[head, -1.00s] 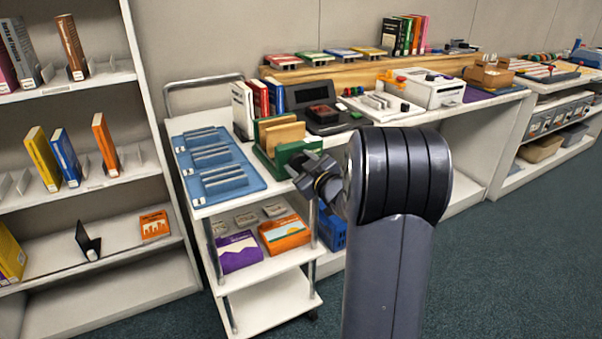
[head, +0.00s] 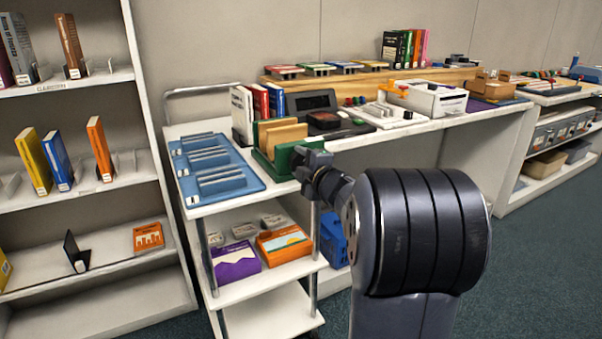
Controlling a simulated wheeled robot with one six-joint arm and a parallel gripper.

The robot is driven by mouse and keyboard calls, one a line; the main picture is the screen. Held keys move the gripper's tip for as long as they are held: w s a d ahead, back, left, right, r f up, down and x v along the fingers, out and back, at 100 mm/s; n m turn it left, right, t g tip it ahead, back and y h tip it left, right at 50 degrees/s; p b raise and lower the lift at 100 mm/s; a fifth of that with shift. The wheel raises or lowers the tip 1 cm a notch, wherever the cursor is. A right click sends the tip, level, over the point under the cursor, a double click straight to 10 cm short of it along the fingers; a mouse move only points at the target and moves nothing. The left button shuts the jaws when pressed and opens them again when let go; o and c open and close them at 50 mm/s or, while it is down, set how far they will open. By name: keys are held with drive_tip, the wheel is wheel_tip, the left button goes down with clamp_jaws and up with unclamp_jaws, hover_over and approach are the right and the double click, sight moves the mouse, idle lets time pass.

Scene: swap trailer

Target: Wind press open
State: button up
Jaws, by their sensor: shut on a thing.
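The press (head: 287,172) stands at the front right corner of the white trolley's top. It has a green frame, with upright tan wooden boards (head: 287,136) in it. My gripper (head: 303,161) is at the press's right front side, at the height of the green frame. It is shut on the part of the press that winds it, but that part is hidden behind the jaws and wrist. How wide the gap between the boards is I cannot tell well.
A counter (head: 430,123) with a white machine (head: 432,98) runs to the right. A purple box (head: 235,262) and an orange box (head: 284,243) sit on the trolley's lower shelf.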

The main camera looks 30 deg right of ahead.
drive_tip(key=shift+f+n+h+b, duration=0.15)
drive_tip(key=shift+n+h+b, duration=0.1)
drive_tip(key=shift+n+b, duration=1.55)
drive_tip(key=shift+f+n+h+b, duration=0.1)
drive_tip(key=shift+n+h+b, duration=0.15)
drive_tip(key=shift+n+b, duration=1.55)
drive_tip(key=shift+n+p, duration=0.3)
drive_tip(key=shift+n, duration=0.1)
drive_tip(key=o, duration=1)
drive_tip(key=shift+r, duration=0.1)
drive_tip(key=shift+c, duration=0.2)
drive_tip(key=shift+s, duration=0.1)
drive_tip(key=s+p, duration=0.2)
drive_tip(key=s, duration=0.8)
drive_tip(key=shift+s+r, duration=0.25)
drive_tip(key=shift+s, duration=0.1)
drive_tip(key=shift+w+a, duration=0.1)
drive_tip(key=shift+a, duration=0.05)
